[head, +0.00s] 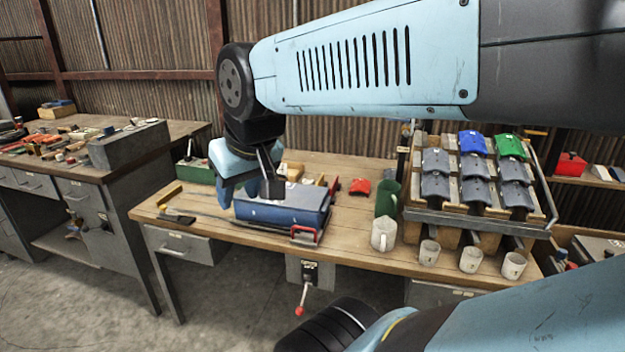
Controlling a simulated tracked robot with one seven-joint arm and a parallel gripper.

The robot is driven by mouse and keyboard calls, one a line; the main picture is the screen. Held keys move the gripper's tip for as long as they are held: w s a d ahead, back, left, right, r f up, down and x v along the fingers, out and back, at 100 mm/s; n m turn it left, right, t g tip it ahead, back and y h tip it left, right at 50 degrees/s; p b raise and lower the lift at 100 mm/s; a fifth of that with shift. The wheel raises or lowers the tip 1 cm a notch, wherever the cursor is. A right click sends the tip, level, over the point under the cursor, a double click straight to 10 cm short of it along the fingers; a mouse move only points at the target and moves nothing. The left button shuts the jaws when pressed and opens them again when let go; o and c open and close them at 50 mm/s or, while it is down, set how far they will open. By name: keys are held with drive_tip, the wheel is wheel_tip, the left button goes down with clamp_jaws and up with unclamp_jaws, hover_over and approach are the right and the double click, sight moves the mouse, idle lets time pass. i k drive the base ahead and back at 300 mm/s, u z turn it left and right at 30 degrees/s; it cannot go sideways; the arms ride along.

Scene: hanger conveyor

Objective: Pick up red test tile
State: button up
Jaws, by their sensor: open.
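A small red tile (360,186) lies on the wooden workbench (345,217), between a blue box (282,207) and a green jug (387,198). My gripper (251,188) hangs pointing down over the left part of the blue box, to the left of the red tile and apart from it. It is open, and I see nothing held in it. Whether its tips touch the box is unclear. A slanted rack (478,221) on the right of the bench holds a blue tile (472,142), a green tile (510,146) and several grey tiles (475,167).
A red-handled clamp (306,234) sits at the blue box's front right corner. A cluttered second bench (75,178) stands at left. Bare wood shows in front of the red tile.

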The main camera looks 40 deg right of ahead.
sight(362, 185)
drive_tip(key=z, duration=0.3)
drive_tip(key=i, duration=1.05)
drive_tip(key=z, duration=0.6)
drive_tip(key=k, duration=0.85)
drive_tip(key=z, duration=0.2)
drive_tip(key=i, duration=0.85)
drive_tip(key=u, duration=0.05)
